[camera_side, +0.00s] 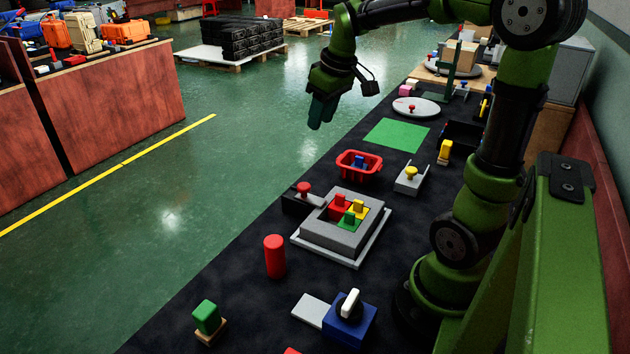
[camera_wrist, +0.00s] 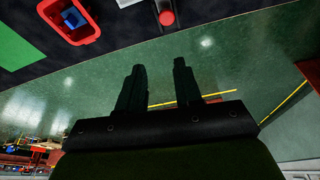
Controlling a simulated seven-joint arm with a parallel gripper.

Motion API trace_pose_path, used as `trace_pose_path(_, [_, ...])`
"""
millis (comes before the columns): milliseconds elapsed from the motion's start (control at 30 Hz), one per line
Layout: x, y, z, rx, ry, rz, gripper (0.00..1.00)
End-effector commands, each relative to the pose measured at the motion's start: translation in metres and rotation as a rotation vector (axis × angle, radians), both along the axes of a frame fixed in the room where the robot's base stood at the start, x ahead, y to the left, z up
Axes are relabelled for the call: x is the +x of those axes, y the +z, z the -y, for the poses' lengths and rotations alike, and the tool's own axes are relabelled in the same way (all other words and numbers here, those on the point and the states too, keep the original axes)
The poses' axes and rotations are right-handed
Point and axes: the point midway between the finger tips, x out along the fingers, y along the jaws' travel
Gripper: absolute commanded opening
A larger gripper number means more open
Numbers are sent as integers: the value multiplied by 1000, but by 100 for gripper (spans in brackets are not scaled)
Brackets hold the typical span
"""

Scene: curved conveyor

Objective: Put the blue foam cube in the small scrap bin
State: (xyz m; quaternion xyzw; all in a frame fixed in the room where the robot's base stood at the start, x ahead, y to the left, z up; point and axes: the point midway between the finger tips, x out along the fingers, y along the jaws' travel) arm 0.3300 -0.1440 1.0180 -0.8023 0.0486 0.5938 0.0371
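A small blue block (camera_side: 360,162), which looks like the blue foam cube, sits inside a red open bin (camera_side: 345,170) on the dark table. The bin (camera_wrist: 52,8) and the blue block (camera_wrist: 73,18) also show at the top left of the wrist view. I cannot tell whether this red bin is the small scrap bin. My gripper (camera_side: 320,115) is raised, to the left of the bin and beyond the table's edge, over the green floor. In the wrist view my gripper (camera_wrist: 159,72) is open, its two fingers apart with nothing between them.
A red-knobbed fixture (camera_side: 304,189) and a grey tray with coloured blocks (camera_side: 337,232) stand nearer the camera than the bin. A yellow-knobbed block (camera_side: 411,178) is to its right. A green mat (camera_side: 396,134) lies bare behind it. A red cylinder (camera_side: 275,256) stands further forward.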

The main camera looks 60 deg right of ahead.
Motion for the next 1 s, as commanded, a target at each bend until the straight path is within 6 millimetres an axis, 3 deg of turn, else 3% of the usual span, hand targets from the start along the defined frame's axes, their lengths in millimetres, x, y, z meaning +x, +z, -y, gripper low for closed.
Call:
trace_pose_path(33, [-9, 8, -34, 17, -9, 56, 34])
trace_pose_path(100, [-24, 12, -73, 58, -42, 125, 34])
trace_pose_path(200, [-48, 12, -119, 134, -84, 209, 34])
trace_pose_path(333, [-75, 5, -156, 229, -130, 279, 34])
trace_pose_path(533, [-94, -3, -176, 304, -167, 317, 34])
trace_pose_path(1000, [-94, -4, -177, 308, -173, 317, 34])
